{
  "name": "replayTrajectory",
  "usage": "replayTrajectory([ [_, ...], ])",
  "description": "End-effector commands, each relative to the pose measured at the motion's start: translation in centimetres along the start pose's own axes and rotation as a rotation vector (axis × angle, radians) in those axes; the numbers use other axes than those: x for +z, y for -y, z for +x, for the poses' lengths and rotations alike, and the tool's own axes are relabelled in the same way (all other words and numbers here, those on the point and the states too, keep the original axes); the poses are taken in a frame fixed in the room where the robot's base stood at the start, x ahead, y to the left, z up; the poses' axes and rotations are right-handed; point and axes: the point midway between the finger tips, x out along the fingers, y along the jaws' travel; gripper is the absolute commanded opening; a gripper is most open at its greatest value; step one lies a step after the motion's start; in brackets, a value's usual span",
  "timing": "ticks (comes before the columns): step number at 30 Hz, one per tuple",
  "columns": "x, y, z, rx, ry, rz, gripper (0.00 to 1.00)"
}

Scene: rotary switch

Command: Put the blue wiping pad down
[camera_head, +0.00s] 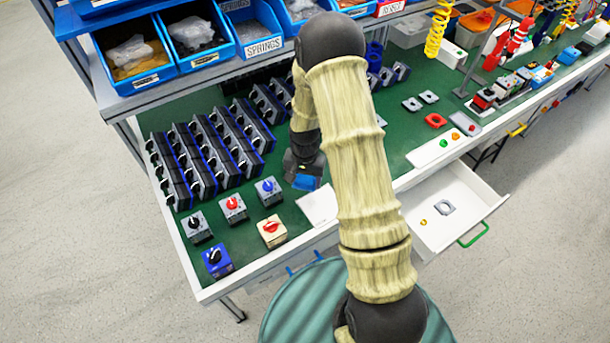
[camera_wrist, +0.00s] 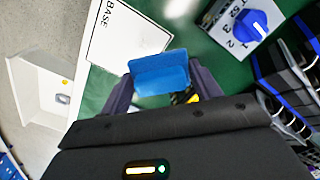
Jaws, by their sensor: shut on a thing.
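The blue wiping pad (camera_wrist: 160,70) is held between the two dark fingers of my gripper (camera_wrist: 161,84) in the wrist view. In the head view the pad (camera_head: 306,183) shows as a small blue patch at the end of my gripper (camera_head: 302,172), over the green bench top (camera_head: 335,238). My gripper is shut on the pad, near the white card (camera_head: 317,206) marked BASE, which also shows in the wrist view (camera_wrist: 120,42). I cannot tell whether the pad touches the bench. My arm hides part of the bench.
Several rotary switch boxes stand to the left, including a blue-knob one (camera_head: 268,192), a red-knob one (camera_head: 233,208) and a cream one (camera_head: 271,231). Rows of dark modules (camera_head: 205,155) fill the area behind. An open white drawer (camera_head: 480,197) juts out at right.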

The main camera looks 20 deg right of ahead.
Motion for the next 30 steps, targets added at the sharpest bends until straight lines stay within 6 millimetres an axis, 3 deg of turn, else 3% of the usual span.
replayTrajectory([
  [17, 0.0, -0.2, 0.3, 0.001, 0.001, -0.019, 0.38],
  [30, 0.4, -1.1, 4.2, 0.000, 0.000, -0.469, 0.38],
])
